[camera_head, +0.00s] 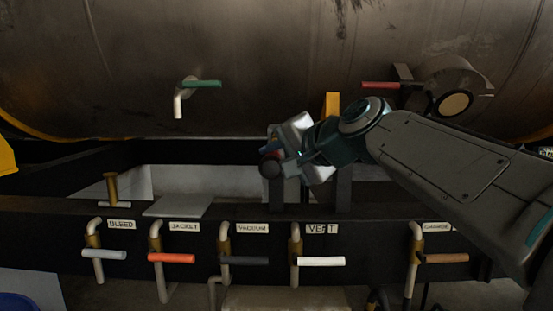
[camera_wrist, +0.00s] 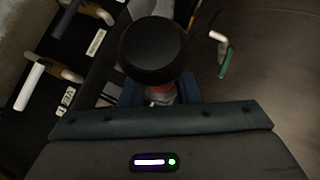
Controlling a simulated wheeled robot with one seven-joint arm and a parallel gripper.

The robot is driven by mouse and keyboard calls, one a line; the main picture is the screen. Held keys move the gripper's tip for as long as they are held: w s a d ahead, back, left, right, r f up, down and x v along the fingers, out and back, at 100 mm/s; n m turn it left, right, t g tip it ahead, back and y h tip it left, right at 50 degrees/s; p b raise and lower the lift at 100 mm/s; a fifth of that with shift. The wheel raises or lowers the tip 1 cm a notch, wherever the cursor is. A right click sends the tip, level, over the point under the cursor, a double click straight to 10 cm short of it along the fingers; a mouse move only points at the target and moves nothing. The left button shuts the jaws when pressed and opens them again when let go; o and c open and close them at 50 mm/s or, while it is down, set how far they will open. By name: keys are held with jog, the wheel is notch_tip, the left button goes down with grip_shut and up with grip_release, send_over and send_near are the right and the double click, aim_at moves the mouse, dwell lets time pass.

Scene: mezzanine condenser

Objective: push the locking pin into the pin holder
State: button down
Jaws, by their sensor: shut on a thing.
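A dark round knob (camera_head: 269,167) shows at the end of my gripper (camera_head: 277,149) in the head view. In the wrist view the same knob (camera_wrist: 152,48) is large and close, with a red band below it. The blue fingers of my gripper (camera_wrist: 160,93) are on either side of its stem, shut on it. I take it to be the locking pin's head; the shaft is hidden. Dark upright brackets (camera_head: 342,190) stand behind and below my gripper on the black beam. I cannot tell which part is the pin holder.
A black beam (camera_head: 190,235) carries labelled valves with coloured handles. A brass T-shaped post (camera_head: 111,189) stands on it at left. A yellow bar (camera_head: 332,104) rises behind my wrist. The large tank (camera_head: 260,60) has green-handled (camera_head: 203,84) and red-handled (camera_head: 380,85) valves.

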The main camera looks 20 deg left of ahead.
jog(key=shift+w+a+r, duration=0.1)
jog(key=shift+w+a, duration=0.05)
jog(key=shift+w, duration=0.45)
jog(key=shift+w+a, duration=0.1)
jog(key=shift+w, duration=0.5)
jog(key=shift+w, duration=0.1)
jog(key=shift+w+a+p, duration=0.25)
jog(key=shift+w+p, duration=0.15)
jog(key=shift+w, duration=0.6)
jog(key=shift+w+a+p, duration=0.25)
jog(key=shift+w+p, duration=0.15)
jog(key=shift+w, duration=0.55)
jog(key=shift+w+a+p, duration=0.3)
jog(key=shift+w+p, duration=0.3)
jog(key=shift+w, duration=0.65)
jog(key=shift+w+a+p, duration=0.3)
jog(key=shift+w+p, duration=0.35)
jog(key=shift+w, duration=0.6)
jog(key=shift+w+a+p, duration=0.3)
jog(key=shift+w+p, duration=0.3)
jog(key=shift+w, duration=0.65)
jog(key=shift+w, duration=0.2)
